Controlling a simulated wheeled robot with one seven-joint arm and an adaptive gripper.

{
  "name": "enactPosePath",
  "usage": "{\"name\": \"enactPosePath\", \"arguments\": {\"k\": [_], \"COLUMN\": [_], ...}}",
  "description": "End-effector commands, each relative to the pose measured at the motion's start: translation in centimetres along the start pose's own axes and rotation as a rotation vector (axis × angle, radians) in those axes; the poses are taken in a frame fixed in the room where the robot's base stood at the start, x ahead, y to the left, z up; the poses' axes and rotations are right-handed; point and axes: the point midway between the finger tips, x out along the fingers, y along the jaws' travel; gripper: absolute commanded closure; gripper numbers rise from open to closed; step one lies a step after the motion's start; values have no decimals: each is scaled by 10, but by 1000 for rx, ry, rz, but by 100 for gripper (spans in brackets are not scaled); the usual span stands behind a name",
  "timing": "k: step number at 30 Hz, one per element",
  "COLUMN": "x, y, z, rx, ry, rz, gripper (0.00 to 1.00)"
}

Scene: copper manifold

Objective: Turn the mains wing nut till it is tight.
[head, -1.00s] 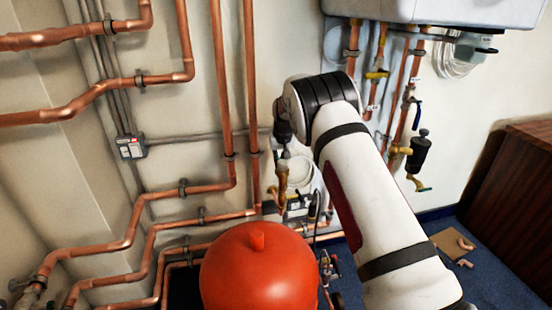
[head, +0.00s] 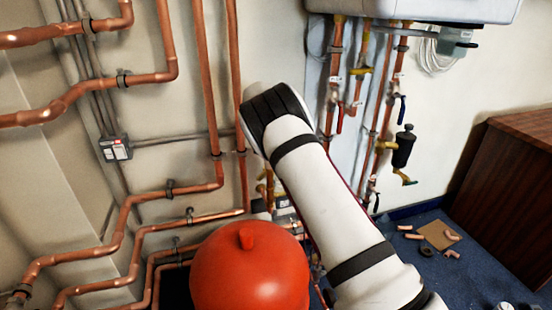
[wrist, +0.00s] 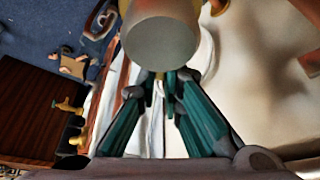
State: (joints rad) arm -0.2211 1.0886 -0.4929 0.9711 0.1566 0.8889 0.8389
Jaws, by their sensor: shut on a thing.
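In the wrist view my gripper (wrist: 160,88) has its two teal fingers drawn together on a thin yellowish piece, which appears to be the mains wing nut (wrist: 159,82). Only a sliver of it shows between the fingertips, so its shape and turn cannot be told. A large pale cylinder (wrist: 160,40) is right beyond the fingertips and hides what is behind. In the head view my own arm covers the gripper and the nut.
A red rounded vessel (head: 250,268) stands in front, left of my arm. Copper pipes (head: 200,85) run along the wall. A white boiler (head: 430,8) hangs above brass valves and a black canister (head: 403,150). A wooden cabinet (head: 510,190) stands right; cardboard (head: 438,235) lies on the blue floor.

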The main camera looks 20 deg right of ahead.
Motion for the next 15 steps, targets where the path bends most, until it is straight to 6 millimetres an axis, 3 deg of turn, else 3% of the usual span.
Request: {"name": "enactPosePath", "arguments": {"k": [15], "x": [1], "y": [5], "z": [2], "rx": [80], "ry": [-5], "rz": [36], "gripper": [100]}}
